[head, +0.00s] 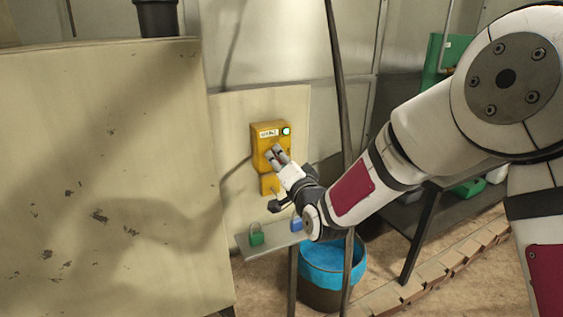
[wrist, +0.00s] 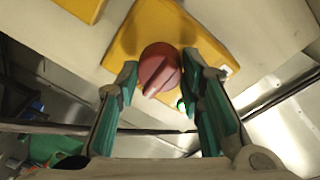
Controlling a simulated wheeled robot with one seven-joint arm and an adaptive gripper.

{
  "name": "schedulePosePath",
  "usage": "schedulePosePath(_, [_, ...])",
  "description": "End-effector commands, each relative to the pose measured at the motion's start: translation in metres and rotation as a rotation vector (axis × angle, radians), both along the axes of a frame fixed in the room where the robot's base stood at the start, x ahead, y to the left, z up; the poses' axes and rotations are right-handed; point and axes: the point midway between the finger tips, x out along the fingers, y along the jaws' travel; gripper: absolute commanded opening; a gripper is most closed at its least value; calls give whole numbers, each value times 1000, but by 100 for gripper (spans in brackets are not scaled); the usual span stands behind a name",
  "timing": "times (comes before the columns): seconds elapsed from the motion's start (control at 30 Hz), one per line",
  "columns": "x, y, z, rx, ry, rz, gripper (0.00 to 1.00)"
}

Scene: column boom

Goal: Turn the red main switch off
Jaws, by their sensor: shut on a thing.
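The red main switch (wrist: 159,70) is a round red knob with a raised grip bar, on the front of a yellow box (head: 259,143). In the wrist view the bar runs diagonally, from lower left to upper right. My gripper (head: 279,155) is at the front of the box, its two fingers closed on either side of the knob. In the head view the fingers cover the knob, so its position marks cannot be read. A green lamp (head: 286,131) glows at the box's upper right; it also shows in the wrist view (wrist: 182,106).
A smaller yellow part (head: 269,185) sits below the box. A shelf (head: 275,239) below holds a green padlock (head: 256,235) and a blue one (head: 296,224). A blue-lined bin (head: 332,262) stands lower right. A large beige panel (head: 100,170) fills the left. A dark pole (head: 338,80) stands near my arm.

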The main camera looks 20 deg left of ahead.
Motion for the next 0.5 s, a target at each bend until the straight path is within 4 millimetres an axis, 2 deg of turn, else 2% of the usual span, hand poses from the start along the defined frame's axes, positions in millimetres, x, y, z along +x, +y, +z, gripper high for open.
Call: schedulePosePath(0.5, [1,0,-2,-268,-317,0,7])
